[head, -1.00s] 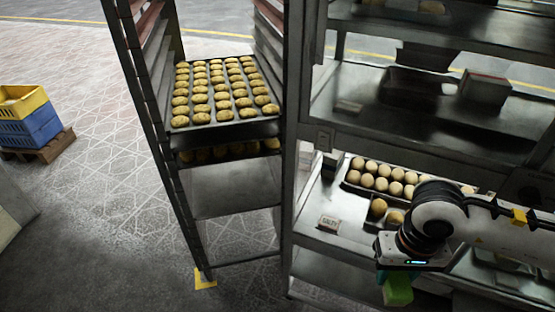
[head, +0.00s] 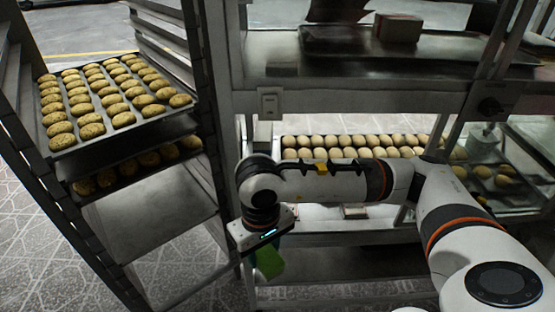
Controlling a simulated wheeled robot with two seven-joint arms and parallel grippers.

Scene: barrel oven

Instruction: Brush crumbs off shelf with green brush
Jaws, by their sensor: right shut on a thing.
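My right gripper (head: 266,244) is at the lower middle of the head view, in front of the metal shelf unit. It is shut on the green brush (head: 268,262), which shows as a green block below the wrist; its lower end is dark and hard to make out. The shelf (head: 340,225) lies behind and below my right arm, which covers much of it. No crumbs can be made out on it. My left gripper is not in view.
A tall rack at the left holds a tray of browned rolls (head: 115,93), with another tray below. A post (head: 218,90) stands between rack and shelf unit. Patterned floor shows at lower left.

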